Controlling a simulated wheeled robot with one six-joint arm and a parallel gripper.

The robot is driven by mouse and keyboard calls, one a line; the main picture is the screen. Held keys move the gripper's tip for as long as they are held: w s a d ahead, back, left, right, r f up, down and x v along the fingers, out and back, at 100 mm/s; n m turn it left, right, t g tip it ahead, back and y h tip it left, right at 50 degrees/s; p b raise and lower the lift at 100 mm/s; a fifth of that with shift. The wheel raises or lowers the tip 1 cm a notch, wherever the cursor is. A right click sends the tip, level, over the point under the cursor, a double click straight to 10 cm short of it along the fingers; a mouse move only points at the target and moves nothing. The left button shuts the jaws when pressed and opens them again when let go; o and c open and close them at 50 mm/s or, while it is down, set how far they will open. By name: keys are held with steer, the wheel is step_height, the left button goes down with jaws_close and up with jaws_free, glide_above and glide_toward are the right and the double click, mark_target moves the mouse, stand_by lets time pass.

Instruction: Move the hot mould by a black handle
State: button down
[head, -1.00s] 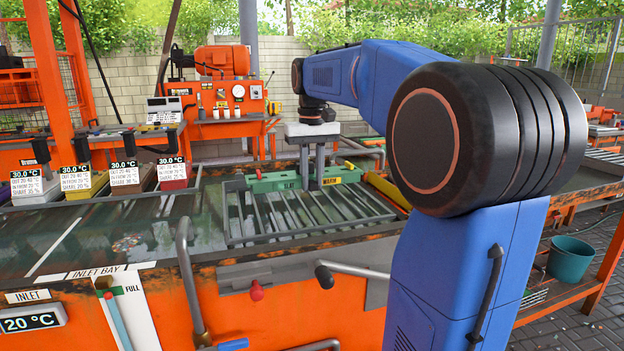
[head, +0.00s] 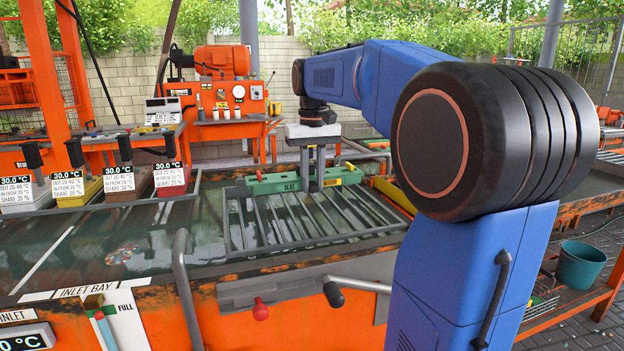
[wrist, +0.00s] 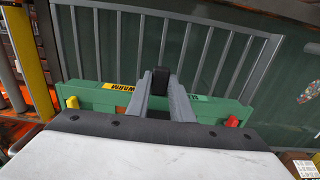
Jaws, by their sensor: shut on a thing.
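My gripper (head: 312,182) points down at the bar's middle. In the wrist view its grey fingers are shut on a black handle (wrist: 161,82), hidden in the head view.
The grey rack (head: 300,238) sits over a tank of dark water. A bent grey pipe (head: 185,285) and a black-knobbed lever (head: 333,294) stand at the front edge. Several labelled bins with black handles (head: 123,148) line the left. A teal bucket (head: 580,264) is at right.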

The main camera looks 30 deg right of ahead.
glide_above(312, 219)
steer(key=shift+w+d+f, duration=0.1)
steer(key=shift+f, duration=3.1)
steer(key=shift+f, duration=0.7)
stand_by(0.4)
steer(key=c, duration=1.1)
jaws_free()
steer(key=shift+r, duration=3.5)
